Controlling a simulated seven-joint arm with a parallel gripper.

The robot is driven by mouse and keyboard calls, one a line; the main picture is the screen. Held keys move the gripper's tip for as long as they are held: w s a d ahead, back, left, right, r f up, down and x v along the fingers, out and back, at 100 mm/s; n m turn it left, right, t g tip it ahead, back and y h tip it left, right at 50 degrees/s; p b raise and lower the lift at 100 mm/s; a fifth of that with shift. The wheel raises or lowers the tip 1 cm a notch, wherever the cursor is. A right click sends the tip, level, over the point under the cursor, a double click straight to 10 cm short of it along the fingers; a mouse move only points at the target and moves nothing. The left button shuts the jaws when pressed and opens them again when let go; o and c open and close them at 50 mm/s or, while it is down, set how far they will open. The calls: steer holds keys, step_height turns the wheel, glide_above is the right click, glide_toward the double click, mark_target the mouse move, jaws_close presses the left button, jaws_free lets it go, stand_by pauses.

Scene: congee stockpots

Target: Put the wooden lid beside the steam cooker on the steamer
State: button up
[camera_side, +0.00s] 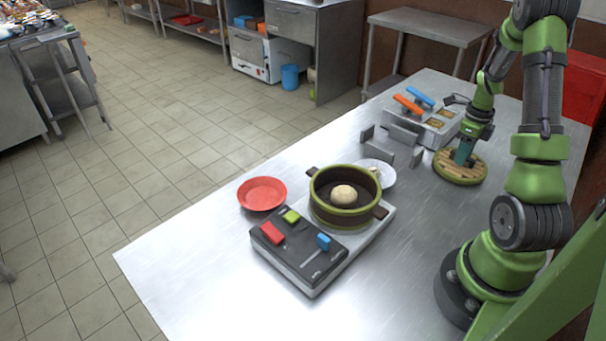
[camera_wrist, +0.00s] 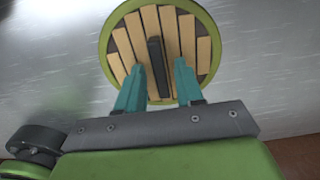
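The wooden lid (camera_side: 455,178) is a round disc of pale slats with a green rim, lying on the metal table at the right. In the wrist view the lid (camera_wrist: 188,30) has a dark bar handle (camera_wrist: 156,52) across its middle. My gripper (camera_side: 463,154) is directly over the lid. In the wrist view my gripper (camera_wrist: 158,74) has its teal fingers apart, one on each side of the handle, with gaps showing. The steamer (camera_side: 339,214) is a dark round pot with a green rim and side handles, open on top, with a pale bun (camera_side: 343,195) inside.
The steamer stands on a cooker with a dark control panel (camera_side: 290,250). A red plate (camera_side: 262,193) lies left of it, and a white plate (camera_side: 386,176) is behind it. Grey upright plates (camera_side: 404,134) and a unit with orange and blue handles (camera_side: 432,127) stand behind. The front table is clear.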

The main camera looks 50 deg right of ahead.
jaws_close()
steer(key=shift+r, duration=0.1)
